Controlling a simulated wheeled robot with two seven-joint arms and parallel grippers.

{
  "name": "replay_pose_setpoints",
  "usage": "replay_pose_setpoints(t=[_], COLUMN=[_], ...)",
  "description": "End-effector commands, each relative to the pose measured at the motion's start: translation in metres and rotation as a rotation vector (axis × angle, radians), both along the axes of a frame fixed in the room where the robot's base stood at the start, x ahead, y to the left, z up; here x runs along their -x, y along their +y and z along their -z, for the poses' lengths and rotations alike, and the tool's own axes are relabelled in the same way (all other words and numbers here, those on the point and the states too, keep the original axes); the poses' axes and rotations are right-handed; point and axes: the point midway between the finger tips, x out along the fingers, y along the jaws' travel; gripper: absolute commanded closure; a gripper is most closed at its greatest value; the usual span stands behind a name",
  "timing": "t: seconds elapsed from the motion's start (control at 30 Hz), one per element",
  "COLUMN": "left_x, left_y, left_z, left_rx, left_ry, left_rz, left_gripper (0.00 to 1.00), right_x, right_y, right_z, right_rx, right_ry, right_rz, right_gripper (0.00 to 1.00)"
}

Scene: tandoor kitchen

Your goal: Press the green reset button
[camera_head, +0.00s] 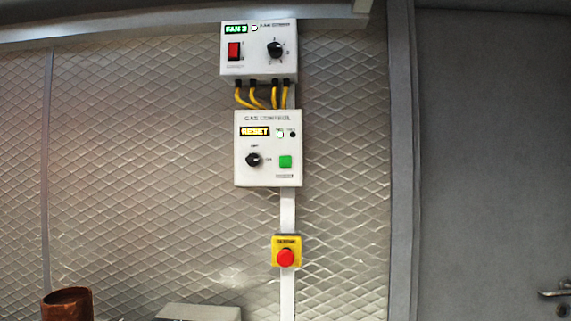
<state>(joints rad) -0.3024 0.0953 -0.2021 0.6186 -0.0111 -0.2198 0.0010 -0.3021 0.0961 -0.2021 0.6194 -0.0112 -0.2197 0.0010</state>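A black knob (253,160) sits left of the green button. Two small indicators are at the box's upper right, one white and one dark. Neither of my grippers is in view, and nothing covers the button.
Above is a fan box (230,67) with a red switch (234,51), a black knob (274,49) and yellow cables below it. A red emergency button (286,257) is underneath. A copper-coloured vessel (68,304) stands lower left. A grey door (490,150) is at right.

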Motion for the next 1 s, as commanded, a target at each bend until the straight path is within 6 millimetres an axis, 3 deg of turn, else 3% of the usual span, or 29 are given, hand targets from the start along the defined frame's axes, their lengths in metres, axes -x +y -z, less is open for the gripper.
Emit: replay_pose_setpoints(t=[0.03,0.1,1.0], left_x=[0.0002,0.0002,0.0], left_y=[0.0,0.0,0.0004], left_z=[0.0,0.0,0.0], left_rx=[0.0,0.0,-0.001], left_ry=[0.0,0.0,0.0], left_rz=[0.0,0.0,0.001], left_gripper=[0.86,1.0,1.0], right_x=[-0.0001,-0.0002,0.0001], right_y=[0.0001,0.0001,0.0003], right_z=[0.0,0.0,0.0], right_rx=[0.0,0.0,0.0], right_ry=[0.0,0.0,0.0], right_rz=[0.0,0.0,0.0], right_gripper=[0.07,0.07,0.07])
